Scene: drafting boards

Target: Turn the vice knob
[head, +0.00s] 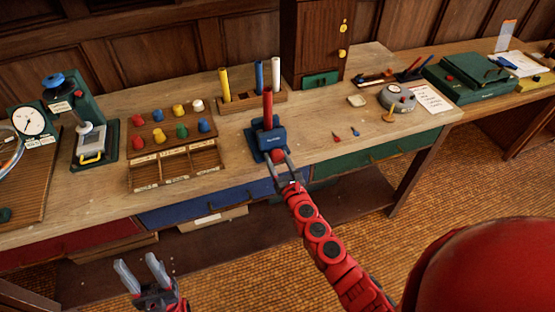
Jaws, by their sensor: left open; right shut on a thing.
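A small blue vice (270,137) stands near the front edge of the workbench in the head view, with a red rod (267,103) upright in it. Its red knob (276,156) faces the front edge. My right gripper (281,163) is shut on the knob, its fingers on either side and hiding part of it. My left gripper (142,273) is open and empty, low at the bottom left, in front of the bench and apart from it.
Left of the vice is a compartment box (176,172) with several coloured pegs behind it. A wooden rack (252,101) with yellow and white rods stands behind. Right of the vice, small pointed pieces (354,131) lie on mostly clear bench.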

